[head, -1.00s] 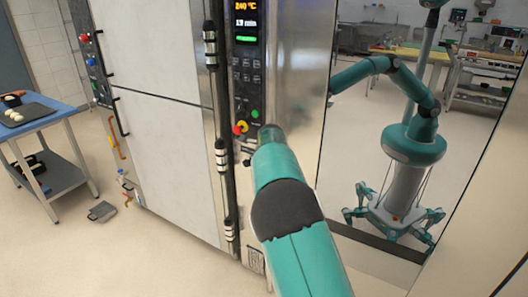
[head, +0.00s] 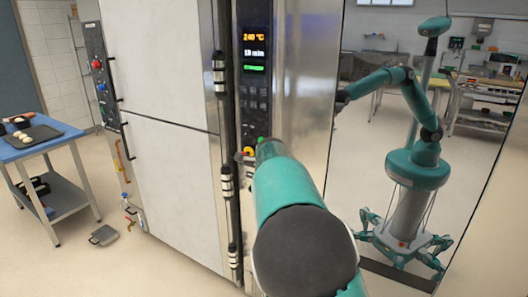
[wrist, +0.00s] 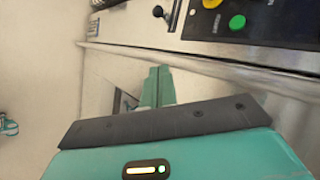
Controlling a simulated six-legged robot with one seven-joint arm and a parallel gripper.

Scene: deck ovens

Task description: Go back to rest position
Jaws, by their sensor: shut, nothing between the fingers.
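My gripper (wrist: 158,86) shows in the wrist view as two teal fingers lying together beyond a dark bar, with nothing seen between them. A control panel with a yellow knob and a green button (wrist: 237,22) is above and to the right of them, apart from the fingers. In the head view my teal arm reaches forward toward the oven's control panel (head: 255,75), and my gripper's fingers are hidden behind the arm. The panel display reads 240 °C above a minutes figure.
White oven doors (head: 160,130) with dark handles stand left of the panel. A shiny wall (head: 350,215) on the right mirrors my body and arm. A blue-topped cart (head: 45,147) with a tray stands at the far left. A grey object (head: 104,235) lies on the floor. Open floor lies in front.

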